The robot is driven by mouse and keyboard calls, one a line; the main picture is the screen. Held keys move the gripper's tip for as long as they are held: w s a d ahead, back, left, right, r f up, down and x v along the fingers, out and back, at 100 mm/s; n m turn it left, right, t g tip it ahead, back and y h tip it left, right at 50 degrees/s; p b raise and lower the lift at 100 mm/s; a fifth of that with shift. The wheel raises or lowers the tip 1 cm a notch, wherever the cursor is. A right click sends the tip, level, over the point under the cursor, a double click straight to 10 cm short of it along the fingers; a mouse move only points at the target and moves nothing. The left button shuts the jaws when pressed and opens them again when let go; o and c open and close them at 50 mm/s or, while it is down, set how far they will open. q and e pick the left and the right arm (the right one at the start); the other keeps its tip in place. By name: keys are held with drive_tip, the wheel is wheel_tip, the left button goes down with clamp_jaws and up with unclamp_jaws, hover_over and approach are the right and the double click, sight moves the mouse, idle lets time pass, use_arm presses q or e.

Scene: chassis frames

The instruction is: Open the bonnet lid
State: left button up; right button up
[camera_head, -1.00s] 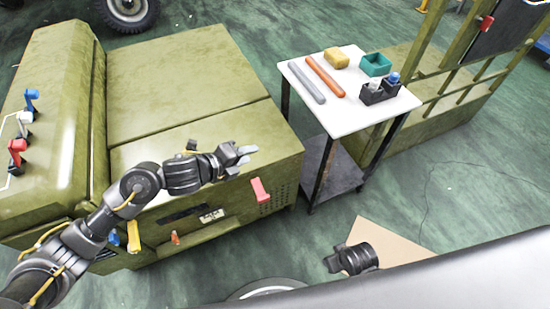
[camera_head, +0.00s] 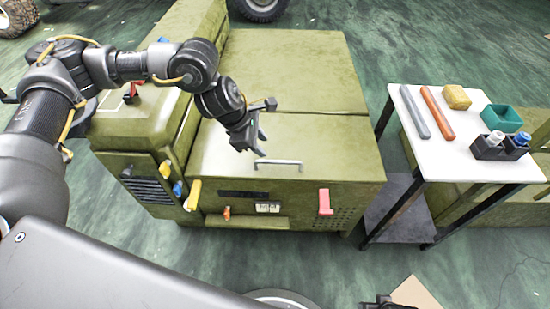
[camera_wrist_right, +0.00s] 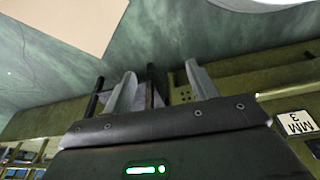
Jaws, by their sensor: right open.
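The bonnet lid (camera_head: 325,138) is the olive green front top panel of the machine in the head view. It lies flat and closed, with a silver bar handle (camera_head: 278,163) near its front edge. My left gripper (camera_head: 252,145) is above the lid, just behind and left of the handle's left end. Its fingers look apart and hold nothing; they do not grip the handle. My right gripper (camera_wrist_right: 163,88) is open and empty in the right wrist view. Only a small part of it shows at the bottom of the head view.
A red lever (camera_head: 325,202) and a yellow handle (camera_head: 193,195) stick out from the machine's front. A white-topped table (camera_head: 440,155) with bars, a sponge, a green bin and a dark holder stands to the right. Open floor separates them in front.

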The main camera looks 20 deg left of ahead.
sight(277, 161)
use_arm(q)
drive_tip(key=x, duration=0.8)
drive_tip(key=shift+d+f+b, duration=0.15)
drive_tip(key=shift+f+b, duration=0.2)
drive_tip(key=shift+b, duration=0.05)
drive_tip(key=shift+w+d+f, duration=0.2)
drive_tip(key=shift+w+f, duration=0.05)
drive_tip(key=shift+f, duration=0.25)
use_arm(e)
drive_tip(key=shift+w+v, duration=0.2)
drive_tip(key=shift+v, duration=0.65)
drive_tip(key=shift+r, duration=0.1)
use_arm(q)
clamp_jaws()
use_arm(e)
drive_tip(key=shift+w, duration=0.1)
